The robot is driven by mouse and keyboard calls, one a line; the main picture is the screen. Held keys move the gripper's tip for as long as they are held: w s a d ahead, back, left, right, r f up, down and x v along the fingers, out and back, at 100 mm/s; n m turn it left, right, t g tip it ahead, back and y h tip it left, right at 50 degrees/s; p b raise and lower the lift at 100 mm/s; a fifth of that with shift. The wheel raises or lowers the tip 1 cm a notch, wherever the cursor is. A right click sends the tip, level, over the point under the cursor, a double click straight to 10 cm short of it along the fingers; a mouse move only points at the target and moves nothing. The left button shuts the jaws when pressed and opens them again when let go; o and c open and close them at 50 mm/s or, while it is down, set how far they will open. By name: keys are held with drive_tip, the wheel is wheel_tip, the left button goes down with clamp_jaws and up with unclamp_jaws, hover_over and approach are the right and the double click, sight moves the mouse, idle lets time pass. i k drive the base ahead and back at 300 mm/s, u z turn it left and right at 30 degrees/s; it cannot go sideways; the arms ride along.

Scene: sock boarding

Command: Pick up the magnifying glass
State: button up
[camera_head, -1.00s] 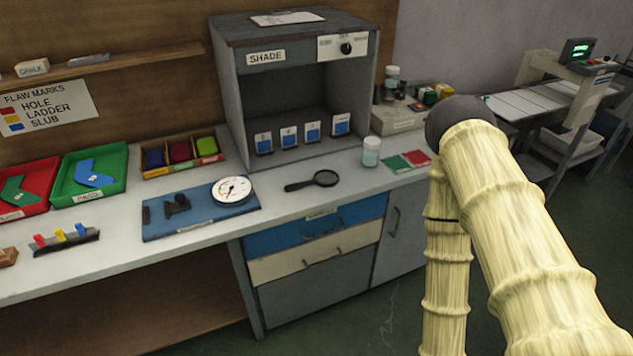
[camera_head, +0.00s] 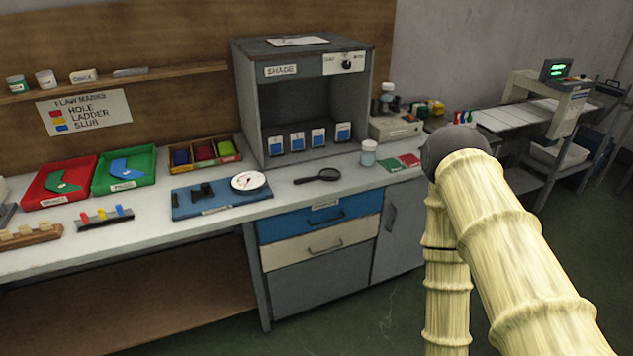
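The magnifying glass (camera_head: 319,177) is black with a round lens and a short handle. It lies flat on the grey workbench (camera_head: 340,193), in front of the shade box and above the blue drawer. Its lens end points right and its handle points left. My arm crosses the right side of the view, covered in a pale ribbed sleeve with a dark rounded joint. My gripper is not in the picture, so its state is hidden. Nothing touches the magnifying glass.
A blue board (camera_head: 219,203) with a round dial gauge (camera_head: 248,181) lies left of the magnifying glass. A lidded jar (camera_head: 368,154) stands to its right, near green and red cards (camera_head: 401,163). The shade box (camera_head: 305,100) rises behind. Bare bench surrounds the glass.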

sight(327, 175)
drive_tip(key=u, duration=0.65)
drive_tip(key=i, duration=0.9)
drive_tip(key=z, duration=0.25)
